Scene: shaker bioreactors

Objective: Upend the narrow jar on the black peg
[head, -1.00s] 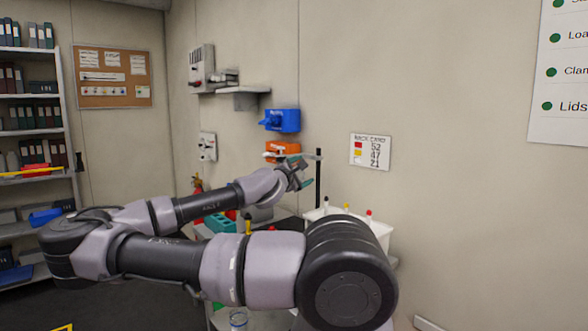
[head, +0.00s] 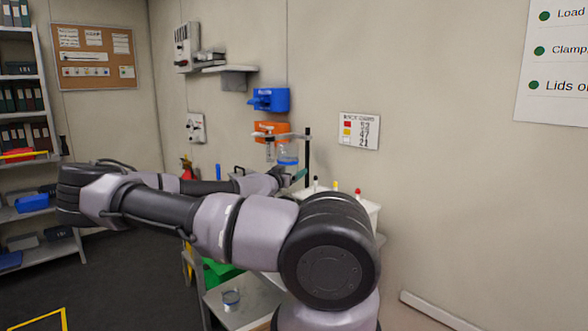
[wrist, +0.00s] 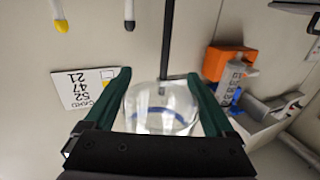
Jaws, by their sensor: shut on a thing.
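My gripper (wrist: 162,100) is shut on a clear jar (wrist: 160,112) with a blue band, its green fingers on either side of it. In the head view a clear blue-banded jar (head: 287,155) shows just above my gripper (head: 296,176), by a dark upright post. I cannot tell which way its mouth faces. The black-tipped peg (head: 315,184) stands bare on the white rack, to the right of my gripper; it also shows at the top of the wrist view (wrist: 129,15), apart from the jar. Another clear jar (head: 230,298) with blue in it stands on the low cart.
A yellow-tipped peg (head: 336,187) and a red-tipped peg (head: 358,193) stand on the same rack. The dark post (head: 308,150) rises close to my gripper. Blue (head: 268,99) and orange (head: 270,130) boxes are on the wall behind.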

